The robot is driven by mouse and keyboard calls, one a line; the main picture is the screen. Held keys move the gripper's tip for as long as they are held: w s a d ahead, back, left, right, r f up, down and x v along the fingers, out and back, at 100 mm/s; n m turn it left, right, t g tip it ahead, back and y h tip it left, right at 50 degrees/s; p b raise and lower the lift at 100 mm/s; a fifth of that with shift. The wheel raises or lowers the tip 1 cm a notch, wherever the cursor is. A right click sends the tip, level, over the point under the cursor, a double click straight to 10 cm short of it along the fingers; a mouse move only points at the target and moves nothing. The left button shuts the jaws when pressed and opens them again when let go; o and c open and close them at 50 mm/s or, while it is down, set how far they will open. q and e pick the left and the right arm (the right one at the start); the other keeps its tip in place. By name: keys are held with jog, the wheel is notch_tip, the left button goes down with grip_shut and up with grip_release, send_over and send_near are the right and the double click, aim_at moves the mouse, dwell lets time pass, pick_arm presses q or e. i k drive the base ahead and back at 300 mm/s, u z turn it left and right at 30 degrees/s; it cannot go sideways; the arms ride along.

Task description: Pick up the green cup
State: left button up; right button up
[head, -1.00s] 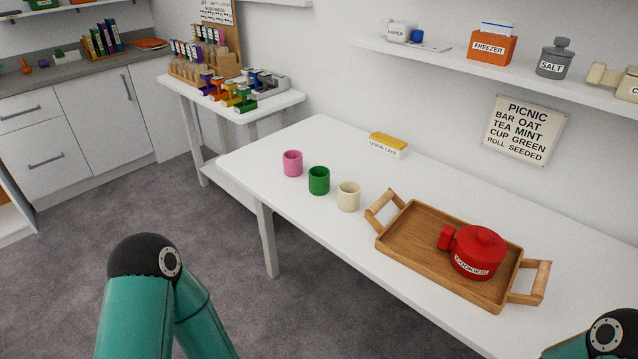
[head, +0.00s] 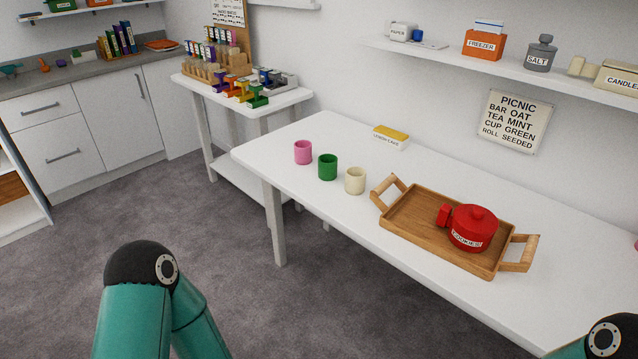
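The green cup (head: 327,167) stands upright on the white table (head: 330,138), in a row between a pink cup (head: 303,152) and a cream cup (head: 355,180). Nothing touches it from above. Only upper parts of my arms show at the bottom left and bottom right of the head view. Both of my grippers are out of view.
A wooden tray (head: 400,228) holding a red cookie pot (head: 472,228) sits right of the cups. A yellow-topped lemon cake box (head: 391,137) stands behind them. A wall shelf (head: 440,55) hangs above. Open grey floor (head: 210,225) lies in front of the table.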

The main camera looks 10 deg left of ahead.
aim_at(328, 167)
jog(key=z, duration=0.05)
jog(key=k, duration=0.85)
jog(key=u, duration=0.55)
jog(key=i, duration=1.4)
jog(key=u, duration=0.45)
jog(key=i, duration=1.15)
jog(key=z, duration=0.45)
